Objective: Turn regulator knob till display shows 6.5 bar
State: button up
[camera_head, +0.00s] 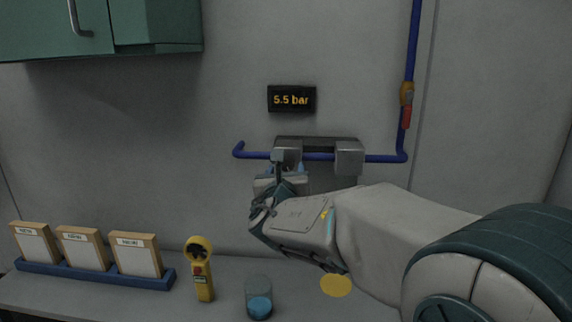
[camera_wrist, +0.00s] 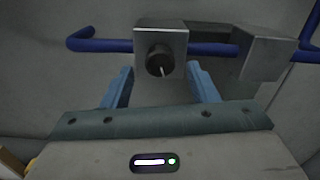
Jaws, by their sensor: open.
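The display (camera_head: 291,99) on the wall is black and reads "5.5 bar" in orange. The regulator, a grey block (camera_head: 349,158) on the blue pipe, is partly hidden by my arm in the head view. In the wrist view the regulator knob (camera_wrist: 160,61) is black and round with a pale pointer line. It sits on the front of the left grey block (camera_wrist: 176,41). My gripper (camera_wrist: 161,80) is open, with one blue finger low on each side of the knob. I cannot tell whether the fingers touch it. In the head view my gripper (camera_head: 281,172) is in front of the regulator.
A blue pipe (camera_head: 411,45) with an orange-red valve (camera_head: 406,104) runs up the wall at the right. A green cabinet (camera_head: 155,24) hangs upper left.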

aim_at(287, 166)
jog(key=shift+w, duration=1.5)
jog(key=c, duration=1)
jog(key=shift+d, duration=0.1)
jog(key=shift+f+b, duration=0.15)
jog(key=shift+b, duration=0.15)
